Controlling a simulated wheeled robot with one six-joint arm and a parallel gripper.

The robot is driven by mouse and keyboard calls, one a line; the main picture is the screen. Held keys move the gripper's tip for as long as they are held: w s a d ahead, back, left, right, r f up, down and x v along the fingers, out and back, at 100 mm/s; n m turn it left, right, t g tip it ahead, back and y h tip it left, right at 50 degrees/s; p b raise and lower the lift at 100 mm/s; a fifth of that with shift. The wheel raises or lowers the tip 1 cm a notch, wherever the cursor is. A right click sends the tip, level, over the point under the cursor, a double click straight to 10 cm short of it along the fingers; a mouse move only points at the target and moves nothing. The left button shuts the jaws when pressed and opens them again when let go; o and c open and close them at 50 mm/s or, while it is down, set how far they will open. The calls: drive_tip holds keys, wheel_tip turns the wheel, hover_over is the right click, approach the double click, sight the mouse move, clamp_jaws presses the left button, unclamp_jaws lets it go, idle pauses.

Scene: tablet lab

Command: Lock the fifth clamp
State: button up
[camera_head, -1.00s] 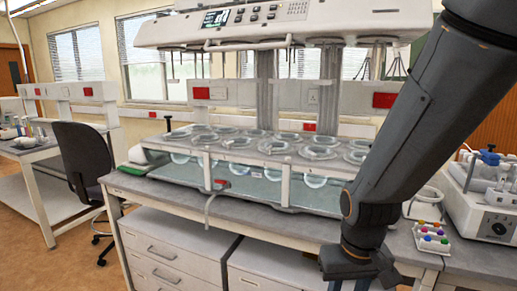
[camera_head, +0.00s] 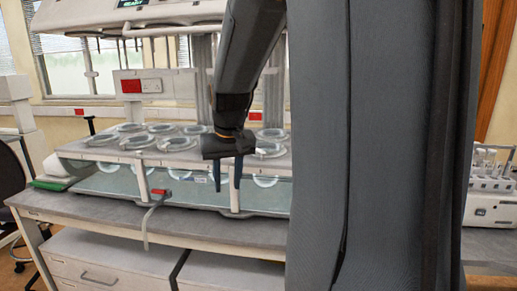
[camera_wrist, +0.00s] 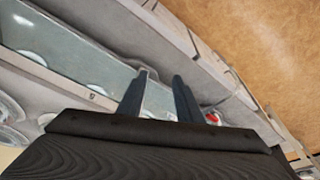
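The dissolution bath (camera_head: 185,196) stands on the bench, its clear water tank topped by a grey plate with several round vessel rings (camera_head: 177,144). I cannot tell the clamps apart from the rings at this size, nor which one is the fifth. My gripper (camera_head: 227,186) hangs in front of the bath's upper front edge with its two fingers pointing down. The fingers are apart and nothing shows between them. In the wrist view my open fingers (camera_wrist: 160,78) show against the tank front (camera_wrist: 95,60), with vessel rings (camera_wrist: 10,108) at the left edge.
The instrument head (camera_head: 130,14) overhangs the bath. A red switch (camera_head: 131,86) is on the wall unit behind. A white device (camera_head: 490,205) stands at the right. My arm hides the bath's right part.

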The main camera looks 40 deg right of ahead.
sight(262, 152)
drive_tip(key=d+r+m+h, duration=0.1)
drive_tip(key=d+r+m, duration=0.2)
drive_tip(key=d+r, duration=0.9)
drive_tip(key=shift+t+h, duration=0.3)
drive_tip(key=shift+t, duration=0.1)
drive_tip(key=x, duration=0.3)
drive_tip(key=p+x, duration=0.1)
drive_tip(key=x, duration=0.1)
drive_tip(key=d+p+x, duration=0.1)
drive_tip(key=x, duration=0.2)
drive_tip(key=shift+w+d+f, duration=0.1)
drive_tip(key=shift+w, duration=0.05)
